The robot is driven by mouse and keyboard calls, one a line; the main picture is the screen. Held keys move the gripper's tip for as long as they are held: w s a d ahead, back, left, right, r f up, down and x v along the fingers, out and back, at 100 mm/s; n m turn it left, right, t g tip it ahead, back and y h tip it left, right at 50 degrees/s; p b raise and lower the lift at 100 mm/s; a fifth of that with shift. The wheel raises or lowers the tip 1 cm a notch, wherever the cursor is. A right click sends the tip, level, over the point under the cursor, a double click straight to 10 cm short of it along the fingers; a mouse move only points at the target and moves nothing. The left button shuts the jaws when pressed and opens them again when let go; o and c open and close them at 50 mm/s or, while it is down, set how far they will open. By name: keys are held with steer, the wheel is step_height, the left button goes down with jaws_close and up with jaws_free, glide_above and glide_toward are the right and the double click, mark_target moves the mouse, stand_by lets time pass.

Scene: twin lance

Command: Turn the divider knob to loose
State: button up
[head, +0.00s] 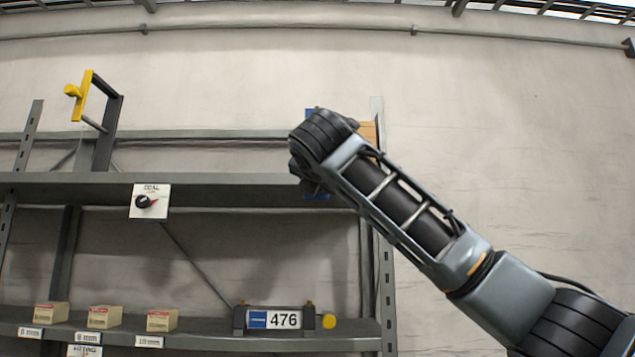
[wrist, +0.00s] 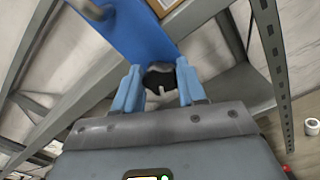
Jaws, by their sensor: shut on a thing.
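The divider shows in the wrist view as a blue panel (wrist: 140,32) on the grey shelf. Its dark round knob (wrist: 158,80), with a pale pointer, sits at the panel's near end. My gripper (wrist: 160,86) has its two light-blue fingers on either side of the knob and is shut on it. The pointer points toward my gripper's palm; I can read no loose or tight mark. In the head view, only bits of the blue divider (head: 312,113) show behind my arm, at the right end of the upper shelf. The knob and fingertips are hidden there.
A cardboard box (head: 368,131) is behind the divider, beside the rack's right post (head: 386,260). Right of the rack is bare wall.

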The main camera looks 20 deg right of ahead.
steer(key=n, duration=0.5)
steer(key=shift+n, duration=0.4)
stand_by(0.3)
steer(key=o, duration=1.1)
steer(key=shift+c, duration=0.2)
steer(key=b+v, duration=0.2)
steer(key=v, duration=0.5)
steer(key=shift+s+a+b, duration=0.15)
steer(key=shift+s+b, duration=0.2)
